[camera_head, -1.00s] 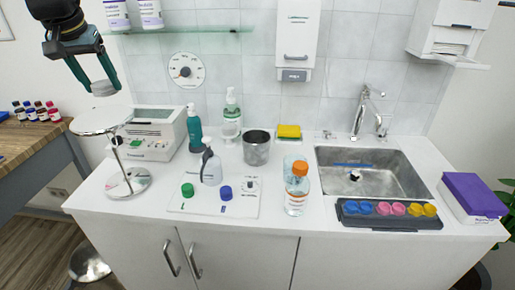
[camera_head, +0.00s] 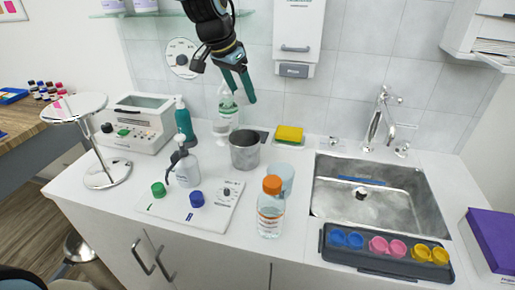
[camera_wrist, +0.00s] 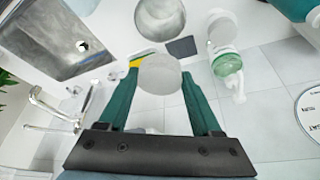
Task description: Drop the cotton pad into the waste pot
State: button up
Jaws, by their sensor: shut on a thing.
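My gripper (camera_head: 238,98) is shut on the cotton pad. The pad (camera_wrist: 159,74) is a pale round disc between the green fingertips in the wrist view; in the head view I cannot make it out clearly against the soap bottle behind. The grey metal pot (camera_head: 244,152), which I take for the waste pot, stands upright on the counter with its mouth open. My gripper is in the air, above the pot in the head picture. In the wrist view the pot (camera_wrist: 160,18) shows just beyond the pad, apart from it.
A clear soap bottle (camera_head: 226,113) and a yellow sponge (camera_head: 289,134) stand near the pot. In front are a pale cup (camera_head: 286,172) and an orange-capped bottle (camera_head: 271,212). A pump bottle (camera_head: 187,168) is left. The sink (camera_head: 340,205) is right. The wall dispenser (camera_head: 295,40) hangs behind.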

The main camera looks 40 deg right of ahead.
jog(key=shift+s+d+f, duration=0.25)
jog(key=shift+d+f, duration=0.1)
jog(key=shift+d, duration=0.05)
notch_tip(320, 180, down, 6)
jog(key=b, duration=0.4)
jog(key=shift+r, duration=0.2)
jog(key=o, duration=1.3)
jog(key=shift+c, duration=0.2)
jog(key=b+v, duration=0.2)
jog(key=v, duration=0.9)
jog(key=shift+w+a+b, duration=0.1)
jog(key=shift+b, duration=0.2)
